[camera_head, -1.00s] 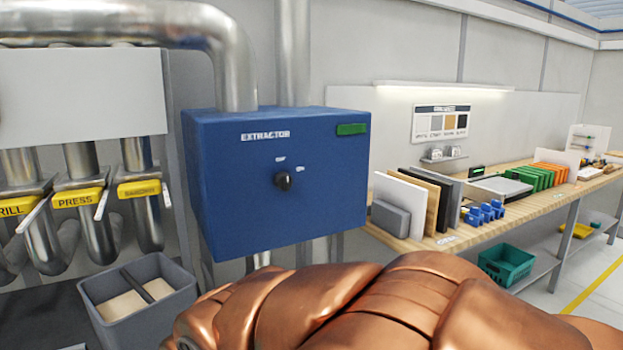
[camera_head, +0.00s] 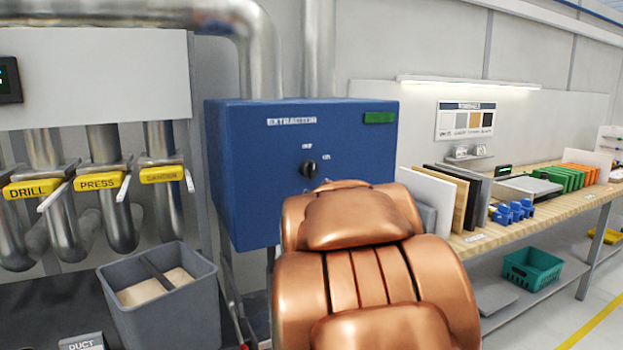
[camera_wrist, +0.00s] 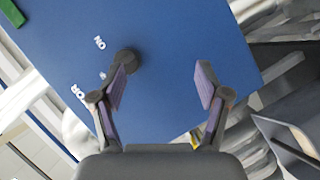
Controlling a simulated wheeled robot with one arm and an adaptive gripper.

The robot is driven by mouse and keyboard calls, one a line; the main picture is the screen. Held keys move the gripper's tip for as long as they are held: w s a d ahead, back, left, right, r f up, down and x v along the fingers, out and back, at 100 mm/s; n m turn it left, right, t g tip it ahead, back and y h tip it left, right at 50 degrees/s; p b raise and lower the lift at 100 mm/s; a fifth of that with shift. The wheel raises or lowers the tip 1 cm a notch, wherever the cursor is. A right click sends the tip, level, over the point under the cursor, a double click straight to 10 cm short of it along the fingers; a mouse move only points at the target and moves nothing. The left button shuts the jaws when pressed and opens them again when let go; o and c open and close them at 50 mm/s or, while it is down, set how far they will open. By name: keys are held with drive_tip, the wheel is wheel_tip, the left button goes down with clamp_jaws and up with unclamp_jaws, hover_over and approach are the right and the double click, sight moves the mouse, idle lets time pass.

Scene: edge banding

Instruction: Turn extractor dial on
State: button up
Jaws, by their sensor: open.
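The extractor box (camera_head: 240,170) is a blue cabinet with a white "EXTRACTOR" label. Its black dial (camera_head: 309,168) sits on the front face below the small OFF and ON marks and seems to point towards OFF, though it is small. In the wrist view the dial (camera_wrist: 127,60) is just beyond the left finger, which partly overlaps it. My gripper (camera_wrist: 162,88) is open and empty in front of the blue face. The dial is not between the fingers' middle but near the left one. In the head view my copper arm hides the gripper.
A green block (camera_head: 380,118) is at the box's upper right. Left are ducts with yellow DRILL, PRESS and SANDER tags (camera_head: 100,182) and a grey divided bin (camera_head: 165,310). A wooden bench (camera_head: 560,202) with panels and blue clamps runs along the right.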

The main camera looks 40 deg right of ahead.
sight(314, 171)
drive_tip(key=shift+w+d+r+n+t+y+b, duration=0.25)
drive_tip(key=shift+w+d+r+n+t+y, duration=0.45)
drive_tip(key=shift+w+d+n+t, duration=0.7)
drive_tip(key=shift+w+d+r+n+t+y+b, duration=0.4)
drive_tip(key=shift+w+d+r+n+y, duration=0.5)
drive_tip(key=shift+w+n, duration=1)
drive_tip(key=shift+w+d+r+n+t+y+b, duration=0.15)
drive_tip(key=shift+w+d+r+n+t+y, duration=0.35)
drive_tip(key=shift+w+d+n+t, duration=0.8)
drive_tip(key=shift+w+d+n+g, duration=0.15)
drive_tip(key=shift+w+n+g, duration=0.15)
drive_tip(key=shift+n, duration=0.1)
drive_tip(key=shift+r, duration=0.1)
drive_tip(key=c, duration=1.2)
